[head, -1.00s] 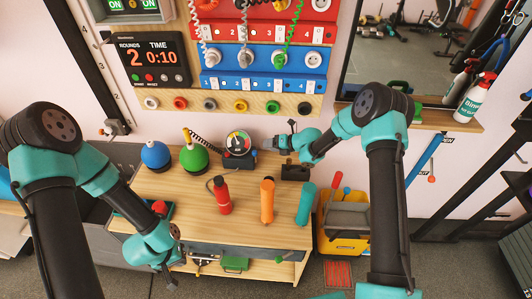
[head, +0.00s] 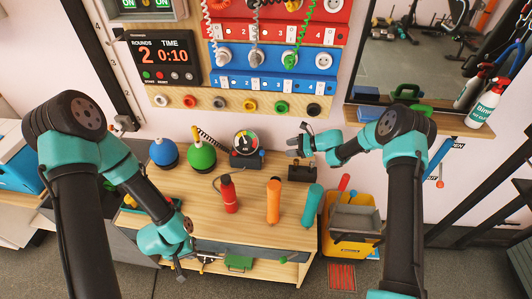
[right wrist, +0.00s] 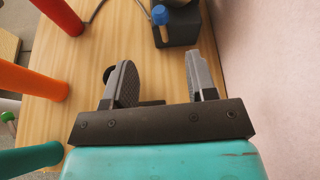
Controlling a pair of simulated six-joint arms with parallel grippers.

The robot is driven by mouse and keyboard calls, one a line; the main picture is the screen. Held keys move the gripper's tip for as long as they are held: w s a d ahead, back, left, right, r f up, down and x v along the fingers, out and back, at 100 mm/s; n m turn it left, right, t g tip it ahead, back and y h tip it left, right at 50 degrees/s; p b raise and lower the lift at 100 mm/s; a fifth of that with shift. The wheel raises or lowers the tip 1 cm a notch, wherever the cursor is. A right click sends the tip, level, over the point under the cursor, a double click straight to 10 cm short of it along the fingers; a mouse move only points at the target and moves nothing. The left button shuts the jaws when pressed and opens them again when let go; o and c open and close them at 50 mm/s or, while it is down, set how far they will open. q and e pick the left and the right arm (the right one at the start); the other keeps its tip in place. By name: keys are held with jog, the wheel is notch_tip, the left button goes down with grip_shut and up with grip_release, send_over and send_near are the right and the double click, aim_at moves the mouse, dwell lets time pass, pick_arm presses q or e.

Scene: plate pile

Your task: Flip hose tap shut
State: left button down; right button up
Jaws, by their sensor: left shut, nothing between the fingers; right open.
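I cannot make out the hose tap for certain. My left gripper (head: 179,270) is shut and empty, low at the bench's front left.
Red (head: 229,195), orange (head: 273,202) and teal (head: 312,206) upright cylinders stand on the bench. Blue (head: 164,153) and green (head: 201,156) round objects stand at back left. A yellow bin (head: 333,243) is at the right. The wall is close to my right gripper.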

aim_at(262, 157)
jog(key=x, duration=1.2)
jog(key=shift+c, duration=0.5)
grip_shut()
